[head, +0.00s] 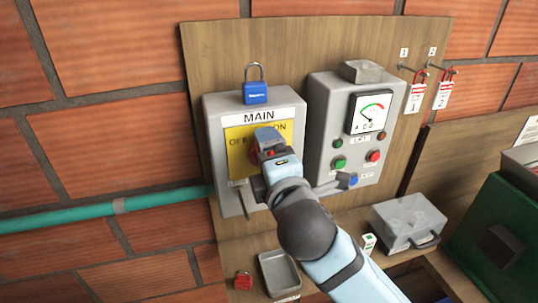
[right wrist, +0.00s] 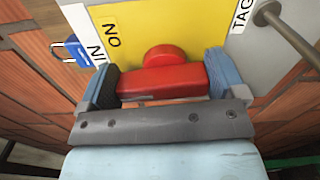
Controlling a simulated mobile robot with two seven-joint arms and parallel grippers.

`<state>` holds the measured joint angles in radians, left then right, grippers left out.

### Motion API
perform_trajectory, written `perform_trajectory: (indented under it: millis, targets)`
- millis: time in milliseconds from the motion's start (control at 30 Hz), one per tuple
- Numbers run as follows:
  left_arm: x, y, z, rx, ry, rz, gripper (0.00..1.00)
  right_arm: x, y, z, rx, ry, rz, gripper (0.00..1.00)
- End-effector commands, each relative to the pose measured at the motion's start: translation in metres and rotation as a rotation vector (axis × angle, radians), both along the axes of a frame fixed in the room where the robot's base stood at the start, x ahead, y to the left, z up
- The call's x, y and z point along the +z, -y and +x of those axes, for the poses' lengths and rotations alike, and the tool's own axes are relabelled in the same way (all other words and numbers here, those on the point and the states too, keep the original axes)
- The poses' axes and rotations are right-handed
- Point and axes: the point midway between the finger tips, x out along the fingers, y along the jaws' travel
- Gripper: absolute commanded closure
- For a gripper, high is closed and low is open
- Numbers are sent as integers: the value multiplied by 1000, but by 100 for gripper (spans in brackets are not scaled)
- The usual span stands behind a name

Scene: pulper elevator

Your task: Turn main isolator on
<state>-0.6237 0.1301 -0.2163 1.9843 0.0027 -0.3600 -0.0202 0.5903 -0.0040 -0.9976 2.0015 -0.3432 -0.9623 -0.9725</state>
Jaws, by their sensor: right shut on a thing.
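The main isolator (head: 212,120) is a grey box on a wooden board, labelled MAIN, with a yellow plate (head: 235,135) marked OFF on the left and ON on the right. Its red handle (right wrist: 162,80) shows clearly in the right wrist view, between the two blue fingers of my right gripper (right wrist: 160,82). In the head view my right gripper (head: 268,143) covers most of the handle and part of the lettering. It is shut on the handle. I cannot tell exactly which mark the handle points to. My left gripper is not in view.
A blue padlock (head: 256,92) is on top of the isolator. A control box (head: 325,110) with a meter and buttons is at right, near my forearm. Below are a grey tray (head: 279,272), a red padlock (head: 243,280) and a metal case (head: 408,220). Red-and-white tags (head: 417,92) hang on hooks.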

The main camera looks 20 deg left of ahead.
Motion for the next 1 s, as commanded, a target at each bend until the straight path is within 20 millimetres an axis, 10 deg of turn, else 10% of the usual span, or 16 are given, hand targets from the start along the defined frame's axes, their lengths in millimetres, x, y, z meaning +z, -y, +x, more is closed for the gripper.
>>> perform_trajectory:
  millis: [800, 867, 1000]
  targets:
    - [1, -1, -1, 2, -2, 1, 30, -1, 0, 0, 1, -71, 105, 34]
    - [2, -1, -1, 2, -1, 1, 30, -1, 0, 0, 1, -71, 104, 2]
    - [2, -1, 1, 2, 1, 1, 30, -1, 0, 0, 1, -71, 104, 0]
